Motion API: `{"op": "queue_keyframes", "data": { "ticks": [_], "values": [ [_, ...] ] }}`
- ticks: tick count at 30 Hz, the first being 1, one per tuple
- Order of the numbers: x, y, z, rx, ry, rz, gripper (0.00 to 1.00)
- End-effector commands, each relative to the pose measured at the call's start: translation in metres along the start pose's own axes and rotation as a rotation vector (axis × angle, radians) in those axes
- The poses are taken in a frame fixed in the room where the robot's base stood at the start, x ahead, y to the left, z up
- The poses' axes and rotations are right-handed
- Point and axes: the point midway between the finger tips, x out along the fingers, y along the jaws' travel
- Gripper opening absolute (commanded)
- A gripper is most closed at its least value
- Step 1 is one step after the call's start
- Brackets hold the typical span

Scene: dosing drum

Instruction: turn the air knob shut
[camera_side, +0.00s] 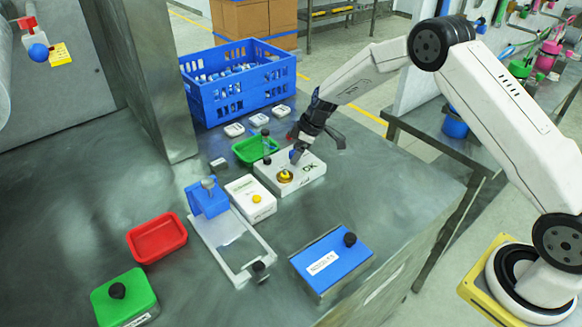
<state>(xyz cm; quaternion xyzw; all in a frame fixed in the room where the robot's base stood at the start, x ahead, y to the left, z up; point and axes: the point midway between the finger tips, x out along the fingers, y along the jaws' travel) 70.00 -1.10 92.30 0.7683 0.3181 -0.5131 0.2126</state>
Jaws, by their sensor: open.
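A white box (310,175) with "OK" lettering stands on the grey bench. On it are a round yellow-and-dark knob (285,176) and a small blue part (296,155) by the gripper. My gripper (315,144) is open, pointing down over the back of this box; whether it touches the blue part I cannot tell. A blue ball knob (38,53) with a yellow tag (60,54) sits at the upper left, far from the gripper. No readable label shows which knob is the air knob.
Near the box are a green tray (248,154), a white box with a small yellow knob (243,207) and a blue crate (235,108) of bottles. A red tray (158,252), green box (108,310) and blue box (315,272) stand in front.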

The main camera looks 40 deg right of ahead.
Motion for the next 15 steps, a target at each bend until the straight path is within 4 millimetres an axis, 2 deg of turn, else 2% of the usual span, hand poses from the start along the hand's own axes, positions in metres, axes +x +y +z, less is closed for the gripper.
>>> {"op": "queue_keyframes", "data": {
  "ticks": [4,5,12,13,15],
  "values": [
    [0.0000,0.0000,-0.0001,0.000,0.000,0.000,0.84],
    [0.0000,0.0000,-0.0001,0.000,0.000,0.000,0.81],
    [-0.0002,-0.0001,0.0000,0.000,0.000,0.000,0.05],
    [-0.0002,-0.0001,0.0000,0.000,0.000,0.000,0.00],
    [-0.0002,-0.0002,0.0000,0.000,0.000,0.000,0.00]
  ]
}}
